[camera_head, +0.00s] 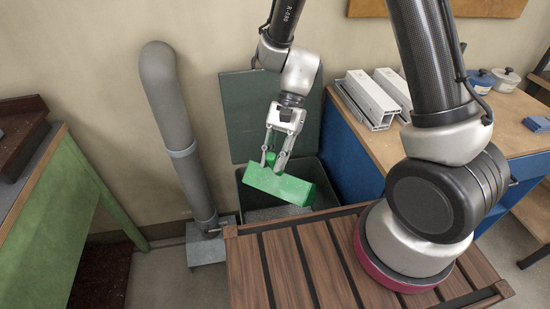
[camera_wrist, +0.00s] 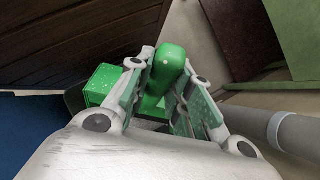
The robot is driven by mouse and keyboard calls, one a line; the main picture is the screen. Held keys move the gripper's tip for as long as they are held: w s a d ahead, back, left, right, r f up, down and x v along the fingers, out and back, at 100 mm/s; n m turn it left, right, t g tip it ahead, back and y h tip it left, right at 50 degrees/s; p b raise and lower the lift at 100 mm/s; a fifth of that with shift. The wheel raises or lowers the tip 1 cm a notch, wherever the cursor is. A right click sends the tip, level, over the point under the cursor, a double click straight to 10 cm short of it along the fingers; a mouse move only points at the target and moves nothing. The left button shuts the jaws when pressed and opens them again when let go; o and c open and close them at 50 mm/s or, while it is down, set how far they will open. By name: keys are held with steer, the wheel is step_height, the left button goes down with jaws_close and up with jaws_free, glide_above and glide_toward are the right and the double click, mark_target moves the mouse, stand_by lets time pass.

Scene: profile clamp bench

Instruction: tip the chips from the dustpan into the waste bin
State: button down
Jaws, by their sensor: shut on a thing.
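My gripper (camera_head: 276,154) is shut on the green dustpan (camera_head: 280,184) by its handle. In the wrist view the fingers (camera_wrist: 165,84) close around the green handle (camera_wrist: 166,62), and part of the pan (camera_wrist: 100,84) shows at the left. The dustpan hangs tilted over the open mouth of the dark waste bin (camera_head: 327,194). The bin's dark green lid (camera_head: 243,105) stands upright against the wall. Light grey material (camera_head: 265,213) shows in the bin below the pan. The inside of the dustpan is hidden, so I cannot tell whether chips are in it.
A slatted wooden surface (camera_head: 330,255) lies in front of the bin. A grey pipe (camera_head: 178,125) stands at its left. A blue-sided bench (camera_head: 350,150) with white profiles (camera_head: 367,100) and two small pots stands at its right. A green-sided bench (camera_head: 50,220) is at far left.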

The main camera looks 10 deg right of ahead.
steer(key=shift+w+d, duration=0.25)
steer(key=shift+r, duration=1.2)
steer(key=shift+f, duration=1.15)
